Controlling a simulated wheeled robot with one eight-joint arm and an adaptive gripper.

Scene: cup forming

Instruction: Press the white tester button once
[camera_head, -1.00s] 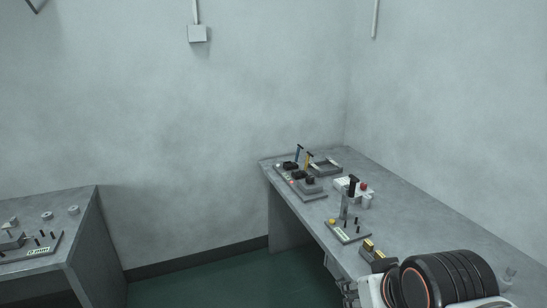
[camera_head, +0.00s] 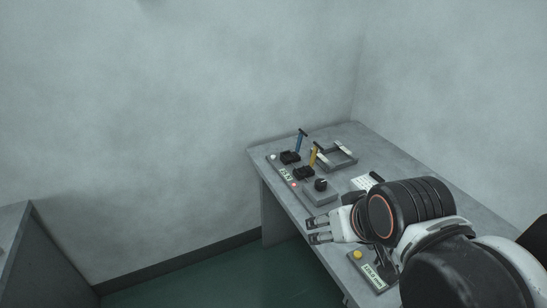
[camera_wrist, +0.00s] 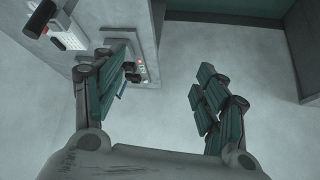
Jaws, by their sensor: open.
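A grey tester panel (camera_head: 309,190) lies near the far-left part of the table, with a label and a small red light (camera_head: 294,184). A small white button (camera_head: 272,156) sits at the panel's far-left end. My gripper (camera_head: 313,231) is open and empty, at the table's left edge, nearer to me than the panel and apart from it. In the wrist view my gripper (camera_wrist: 163,68) shows its fingers wide apart, with the panel's red light (camera_wrist: 139,62) beyond the left finger.
Black clamps with a blue handle (camera_head: 301,140) and a yellow handle (camera_head: 315,154) stand behind the panel. A grey frame (camera_head: 340,158) lies beside them. A nearer panel with a yellow button (camera_head: 357,255) is below my arm. The floor (camera_head: 200,275) left of the table is clear.

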